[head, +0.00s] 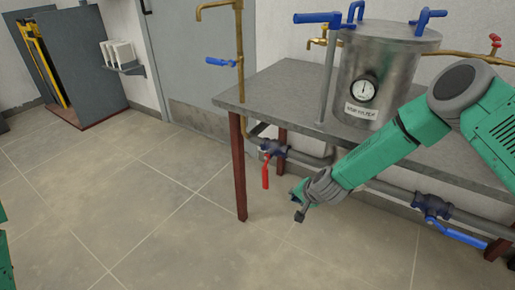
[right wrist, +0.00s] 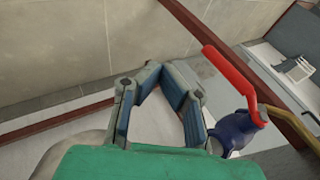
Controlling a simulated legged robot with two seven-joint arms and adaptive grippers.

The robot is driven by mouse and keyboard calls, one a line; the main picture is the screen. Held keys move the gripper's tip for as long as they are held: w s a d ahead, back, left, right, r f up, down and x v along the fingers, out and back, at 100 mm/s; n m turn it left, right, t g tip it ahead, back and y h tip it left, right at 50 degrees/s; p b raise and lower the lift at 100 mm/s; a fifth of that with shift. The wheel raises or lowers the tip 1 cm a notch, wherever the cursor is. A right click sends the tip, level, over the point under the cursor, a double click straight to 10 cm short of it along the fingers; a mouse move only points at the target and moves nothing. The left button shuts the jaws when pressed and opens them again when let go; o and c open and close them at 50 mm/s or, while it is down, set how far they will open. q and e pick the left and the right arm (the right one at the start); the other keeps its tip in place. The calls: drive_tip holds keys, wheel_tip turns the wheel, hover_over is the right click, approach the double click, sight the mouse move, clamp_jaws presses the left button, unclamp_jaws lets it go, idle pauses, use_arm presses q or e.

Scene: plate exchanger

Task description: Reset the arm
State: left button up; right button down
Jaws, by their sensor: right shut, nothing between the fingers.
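My right arm comes in from the right in the head view, and its green links reach down to the left across the front of the table. My right gripper (head: 299,204) is below the tabletop's front edge, over the floor. It is shut with nothing in it. In the right wrist view its two fingers (right wrist: 162,78) bend toward each other at the tips. A valve with a red lever (head: 265,170) is to the left of the gripper and appears apart from it. The red lever (right wrist: 230,78) also shows right of the fingers in the wrist view. My left gripper is out of view.
A grey table (head: 275,90) on red legs carries a metal vessel (head: 400,62) with a gauge and blue handles. A blue-levered valve (head: 440,210) sits on the pipe at the lower right. A brass pipe (head: 240,60) stands at the wall.

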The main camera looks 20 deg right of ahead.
drive_tip(key=s+a+n+g+p, duration=0.2)
drive_tip(key=s+a+n+p, duration=0.15)
drive_tip(key=s, duration=0.55)
drive_tip(key=s+a+n+g+p, duration=0.15)
drive_tip(key=s+a, duration=0.25)
drive_tip(key=s, duration=0.4)
drive_tip(key=s+d+r+n+g+p, duration=0.1)
drive_tip(key=s+d+r+n, duration=0.1)
drive_tip(key=s, duration=0.5)
drive_tip(key=s+d+r+n+g+h+p, duration=0.1)
drive_tip(key=s+d+r+n+p, duration=0.1)
drive_tip(key=s+r, duration=0.2)
drive_tip(key=s+d+r+n+g+p, duration=0.1)
drive_tip(key=s+d+r+n+p, duration=0.1)
drive_tip(key=s, duration=0.9)
drive_tip(key=shift+d+r+h, duration=0.25)
drive_tip(key=shift+r+h, duration=0.15)
drive_tip(key=shift+r, duration=0.25)
drive_tip(key=shift+w, duration=0.15)
